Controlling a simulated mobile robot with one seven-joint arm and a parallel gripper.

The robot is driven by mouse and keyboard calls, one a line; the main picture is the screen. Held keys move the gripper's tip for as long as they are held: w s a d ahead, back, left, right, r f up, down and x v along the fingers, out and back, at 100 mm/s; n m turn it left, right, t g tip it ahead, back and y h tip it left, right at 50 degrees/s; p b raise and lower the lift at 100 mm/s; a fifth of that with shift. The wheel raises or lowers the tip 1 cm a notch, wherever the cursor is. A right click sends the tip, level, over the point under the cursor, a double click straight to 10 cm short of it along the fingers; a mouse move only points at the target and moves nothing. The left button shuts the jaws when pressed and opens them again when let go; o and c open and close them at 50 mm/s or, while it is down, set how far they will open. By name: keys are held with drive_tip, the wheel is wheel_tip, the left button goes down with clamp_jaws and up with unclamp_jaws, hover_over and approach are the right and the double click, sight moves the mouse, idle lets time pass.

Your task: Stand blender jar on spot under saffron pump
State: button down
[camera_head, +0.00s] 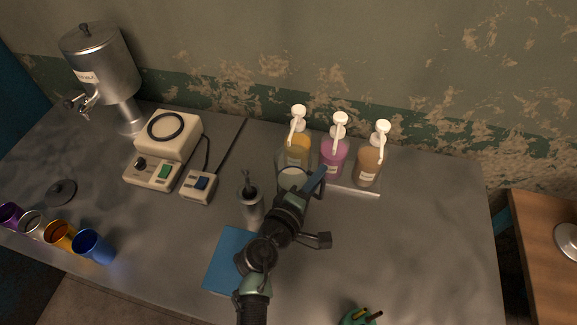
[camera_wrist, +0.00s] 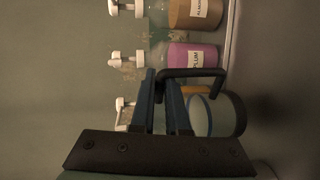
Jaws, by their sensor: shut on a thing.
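The blender jar (camera_wrist: 228,115) is a clear jar with a black handle. My gripper (camera_wrist: 163,82) is shut on its handle, with blue fingers. In the head view the jar (camera_head: 291,178) shows just left of my gripper (camera_head: 318,180), in front of the saffron pump (camera_head: 298,145), the leftmost of three pump bottles, with yellow-orange contents. My wrist and the jar hide the spot under that pump. In the wrist view, which is turned sideways, the jar overlaps the orange bottle (camera_wrist: 195,90). I cannot tell whether the jar touches the surface.
A plum bottle (camera_head: 333,158) and a brown bottle (camera_head: 369,166) stand to the right on the same rack.

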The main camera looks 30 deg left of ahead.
drive_tip(key=shift+s+a, duration=0.1)
drive_tip(key=shift+a, duration=0.65)
drive_tip(key=f+b, duration=0.3)
drive_tip(key=shift+d+f, duration=0.2)
drive_tip(key=shift+f, duration=0.05)
drive_tip(key=shift+r, duration=0.1)
drive_tip(key=shift+f, duration=0.2)
drive_tip(key=c, duration=0.9)
unclamp_jaws()
